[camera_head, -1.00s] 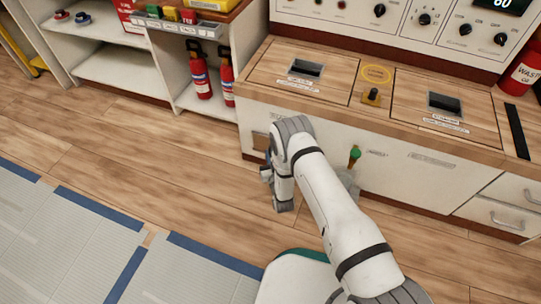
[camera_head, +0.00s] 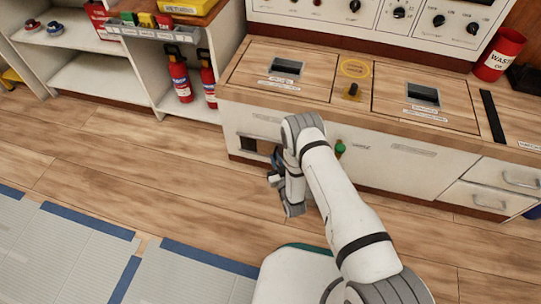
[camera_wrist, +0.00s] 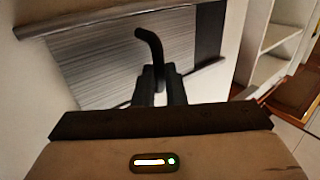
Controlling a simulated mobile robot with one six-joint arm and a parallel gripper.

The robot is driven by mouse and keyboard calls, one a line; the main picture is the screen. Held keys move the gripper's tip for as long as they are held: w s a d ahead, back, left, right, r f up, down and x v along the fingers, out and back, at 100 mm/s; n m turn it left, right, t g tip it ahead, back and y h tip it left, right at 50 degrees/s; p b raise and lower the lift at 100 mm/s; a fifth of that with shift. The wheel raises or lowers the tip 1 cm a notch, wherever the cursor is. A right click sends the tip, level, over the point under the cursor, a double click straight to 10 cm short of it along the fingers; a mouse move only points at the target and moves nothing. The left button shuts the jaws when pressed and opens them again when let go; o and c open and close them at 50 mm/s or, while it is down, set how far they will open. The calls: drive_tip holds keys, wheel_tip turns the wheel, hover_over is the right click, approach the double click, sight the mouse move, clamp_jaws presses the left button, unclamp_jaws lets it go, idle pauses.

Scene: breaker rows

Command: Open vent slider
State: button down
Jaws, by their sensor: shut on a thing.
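The vent slider is a grey, finely ribbed panel (camera_wrist: 115,55) between two rails in the wrist view. A dark opening (camera_wrist: 209,32) shows beside it, on the picture's right. A black bent handle (camera_wrist: 151,42) stands out from the panel. My gripper (camera_wrist: 160,75) is shut on this handle, with a finger on either side of its base. In the head view my gripper (camera_head: 275,167) is at the low left part of the cabinet front, by the dark vent opening (camera_head: 248,143). My arm hides most of the slider there.
The counter cabinet (camera_head: 400,160) has a green knob (camera_head: 340,148) right of my wrist and drawers farther right. Open shelves with fire extinguishers (camera_head: 179,75) stand to the left. The wooden floor (camera_head: 130,150) in front is clear, with grey mats (camera_head: 60,255) nearer.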

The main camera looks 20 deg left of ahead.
drive_tip(key=shift+d, duration=0.15)
drive_tip(key=c, duration=1.5)
unclamp_jaws()
drive_tip(key=p+v, duration=0.3)
drive_tip(key=v, duration=0.4)
drive_tip(key=shift+s, duration=0.35)
drive_tip(key=shift+d+f, duration=0.1)
